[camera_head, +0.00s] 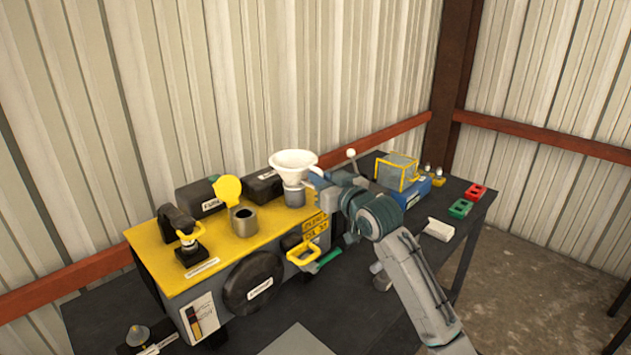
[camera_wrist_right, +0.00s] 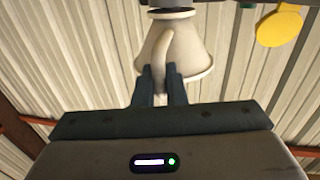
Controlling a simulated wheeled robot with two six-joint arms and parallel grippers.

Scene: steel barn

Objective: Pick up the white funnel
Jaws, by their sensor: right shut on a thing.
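The white funnel (camera_head: 293,160) is upright, wide mouth up, at the back right corner of the yellow-topped unit. Its lower end meets a grey cylinder (camera_head: 295,196); I cannot tell whether it rests in it or is just above. My right gripper (camera_head: 316,182) reaches in from the right beside the funnel. In the right wrist view the funnel (camera_wrist_right: 190,50) appears upside down, and the fingers (camera_wrist_right: 163,82) are shut on its curved handle. The fingertips are small and partly unclear in the head view. My left gripper is not in view.
The yellow-topped unit (camera_head: 160,262) also carries a grey cup (camera_head: 244,222), a yellow disc (camera_head: 228,189) and black boxes. A yellow-framed clear box (camera_head: 397,172) and red (camera_head: 476,192) and green blocks (camera_head: 460,208) lie right on the dark table. Corrugated walls stand close behind.

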